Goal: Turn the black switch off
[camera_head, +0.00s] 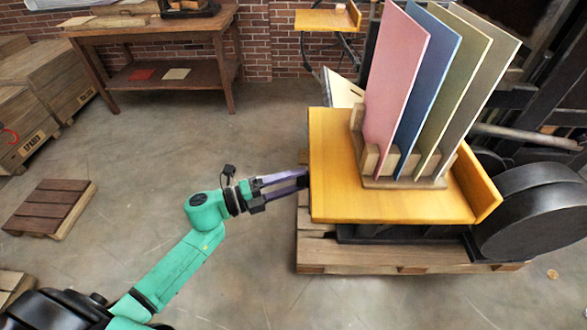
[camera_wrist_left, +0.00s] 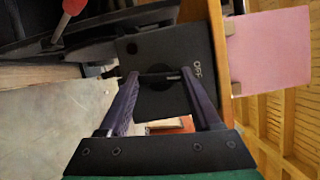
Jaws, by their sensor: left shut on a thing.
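The black switch (camera_wrist_left: 160,76) sits on a dark panel (camera_wrist_left: 168,48) marked "OFF" in the left wrist view. The panel is beside the edge of the yellow-orange press table (camera_head: 330,200). My left gripper (camera_head: 303,179) reaches the left side of this table in the head view. In the left wrist view its two purple fingers are on either side of the switch and shut on it. The head view does not show the switch or its panel. My right gripper is not in view.
Pink, blue, green and grey boards (camera_head: 395,75) stand in a wooden rack on the press table. A pallet (camera_head: 400,258) lies under the press, with a black wheel (camera_head: 530,215) at right. Crates (camera_head: 45,85) and a workbench (camera_head: 160,50) stand behind.

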